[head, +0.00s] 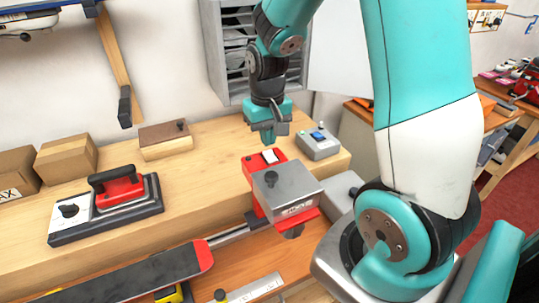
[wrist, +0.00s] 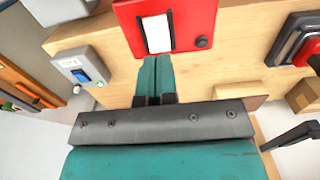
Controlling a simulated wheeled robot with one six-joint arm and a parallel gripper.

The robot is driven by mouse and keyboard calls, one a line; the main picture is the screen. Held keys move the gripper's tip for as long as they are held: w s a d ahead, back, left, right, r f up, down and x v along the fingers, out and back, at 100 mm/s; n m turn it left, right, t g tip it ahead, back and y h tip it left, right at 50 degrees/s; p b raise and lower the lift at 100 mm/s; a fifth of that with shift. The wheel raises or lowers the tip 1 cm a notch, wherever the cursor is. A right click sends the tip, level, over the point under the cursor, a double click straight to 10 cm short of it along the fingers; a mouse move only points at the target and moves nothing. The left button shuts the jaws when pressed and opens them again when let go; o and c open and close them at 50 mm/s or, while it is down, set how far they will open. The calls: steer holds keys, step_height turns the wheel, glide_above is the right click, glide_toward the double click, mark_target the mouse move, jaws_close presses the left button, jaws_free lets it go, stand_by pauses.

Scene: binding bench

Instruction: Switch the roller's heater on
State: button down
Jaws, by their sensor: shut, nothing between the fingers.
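The roller unit (head: 308,214) is a red machine with a silver cover (head: 290,184), standing at the bench's front edge. Its red top carries a white rocker switch (head: 269,156), which also shows in the wrist view (wrist: 157,34) beside a small dark knob (wrist: 201,42). My gripper (head: 269,141) is shut and empty, pointing down close to the switch. In the wrist view its teal fingers (wrist: 156,62) end at the near edge of the white switch. I cannot tell whether they touch it, nor which way the rocker is tipped.
A grey box (head: 325,150) with a blue switch (head: 318,136) stands right of the roller. A red and black iron (head: 122,190), a wooden block (head: 165,147) and cardboard boxes (head: 66,160) are on the left. A ski (head: 140,274) lies in front. The bench middle is clear.

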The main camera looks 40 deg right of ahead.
mark_target(268, 152)
steer(key=shift+f+b, duration=1)
steer(key=shift+f, duration=0.4)
stand_by(0.9)
step_height(268, 152, up, 7)
steer(key=p, duration=0.6)
steer(key=shift+r, duration=0.1)
stand_by(0.5)
steer(key=shift+a, duration=0.2)
steer(key=s+a+r+n+y+b, duration=0.2)
steer(key=s+a+n, duration=0.3)
steer(key=s+a, duration=0.3)
steer(key=s+a+r+n+y+b, duration=0.2)
steer(key=s+a+n+b, duration=0.3)
steer(key=s+a, duration=0.3)
steer(key=a, duration=0.4)
steer(key=shift+s+a+b, duration=0.15)
steer(key=shift+a+b, duration=0.15)
